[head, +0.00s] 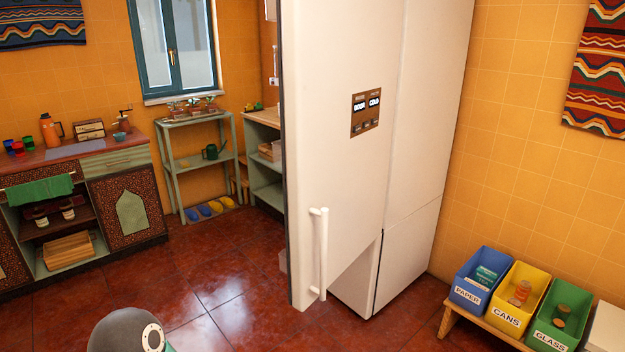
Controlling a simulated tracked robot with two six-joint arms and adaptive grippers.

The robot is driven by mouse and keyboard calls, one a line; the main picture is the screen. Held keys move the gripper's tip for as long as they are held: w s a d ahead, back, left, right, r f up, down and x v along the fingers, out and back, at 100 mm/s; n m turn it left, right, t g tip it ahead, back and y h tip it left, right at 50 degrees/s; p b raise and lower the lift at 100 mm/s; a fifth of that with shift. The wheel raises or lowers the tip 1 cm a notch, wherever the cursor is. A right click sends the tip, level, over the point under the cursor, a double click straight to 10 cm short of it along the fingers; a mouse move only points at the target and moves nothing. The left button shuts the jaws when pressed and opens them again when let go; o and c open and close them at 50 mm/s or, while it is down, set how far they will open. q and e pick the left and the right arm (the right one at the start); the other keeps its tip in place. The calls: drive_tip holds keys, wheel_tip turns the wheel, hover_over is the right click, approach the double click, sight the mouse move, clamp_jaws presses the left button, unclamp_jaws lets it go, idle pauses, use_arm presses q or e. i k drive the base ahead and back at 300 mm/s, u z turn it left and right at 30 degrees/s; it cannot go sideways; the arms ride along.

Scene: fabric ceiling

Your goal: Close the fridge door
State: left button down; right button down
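A tall white fridge (425,130) stands against the tiled wall right of centre. Its upper door (330,150) stands open, its free edge swung out to the left and toward me past the fridge body. A dark seal strip shows along the door's left edge. A white vertical handle (319,252) is near the door's lower left corner, and a small display panel (365,114) is higher up. The fridge interior is hidden behind the door. A lower front section (358,283) shows beneath the door. Neither gripper is in view; a grey rounded part of mine shows at bottom left.
A low wooden bench (487,331) with blue paper (469,296), yellow cans and green glass bins stands right of the fridge. A wooden counter (95,150) and green shelf (200,160) stand at left. The red tiled floor (225,290) before the door is clear.

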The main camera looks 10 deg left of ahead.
sight(339, 61)
drive_tip(key=z, duration=0.05)
drive_tip(key=i, duration=1)
drive_tip(key=u, duration=0.05)
